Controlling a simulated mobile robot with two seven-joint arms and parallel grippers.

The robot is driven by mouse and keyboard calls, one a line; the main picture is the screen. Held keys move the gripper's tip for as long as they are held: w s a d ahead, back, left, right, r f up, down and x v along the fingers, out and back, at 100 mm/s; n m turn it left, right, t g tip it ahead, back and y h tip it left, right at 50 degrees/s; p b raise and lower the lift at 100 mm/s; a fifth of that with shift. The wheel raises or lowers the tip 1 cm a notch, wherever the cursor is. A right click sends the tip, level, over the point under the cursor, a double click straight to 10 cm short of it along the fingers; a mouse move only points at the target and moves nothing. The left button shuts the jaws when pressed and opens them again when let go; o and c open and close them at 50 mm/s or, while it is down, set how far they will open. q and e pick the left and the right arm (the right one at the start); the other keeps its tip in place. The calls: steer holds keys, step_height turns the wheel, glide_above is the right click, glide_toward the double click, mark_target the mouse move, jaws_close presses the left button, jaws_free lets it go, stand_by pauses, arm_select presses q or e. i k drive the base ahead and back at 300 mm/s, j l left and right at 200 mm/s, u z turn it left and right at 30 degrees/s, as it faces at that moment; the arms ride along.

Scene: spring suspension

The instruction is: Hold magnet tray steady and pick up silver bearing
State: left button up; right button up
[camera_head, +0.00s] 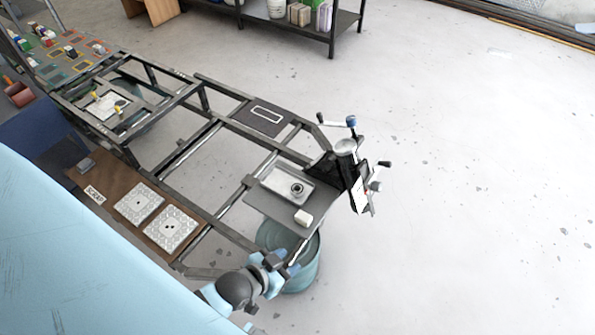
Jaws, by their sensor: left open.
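A shallow pale tray (274,181), which looks like the magnet tray, lies on a grey plate (262,204) on the near right part of the dark metal frame. A small round silver ring with a dark centre, which looks like the bearing (297,188), sits in the right part of the tray. My left gripper (291,263) is open at the lower middle, below the plate in the picture. It is apart from the tray and the bearing. My right gripper is not in view.
A small white block (303,217) sits on the plate's near edge. A clamp-like fixture (346,160) with handles stands right of the tray. A teal drum (305,268) stands below the plate. A brown board (122,186) carries two patterned tiles. Open floor lies right.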

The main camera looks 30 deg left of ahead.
mark_target(295, 185)
steer(key=k+j, duration=0.1)
steer(key=j, duration=1.05)
steer(key=k+j, duration=0.15)
steer(key=j, duration=0.4)
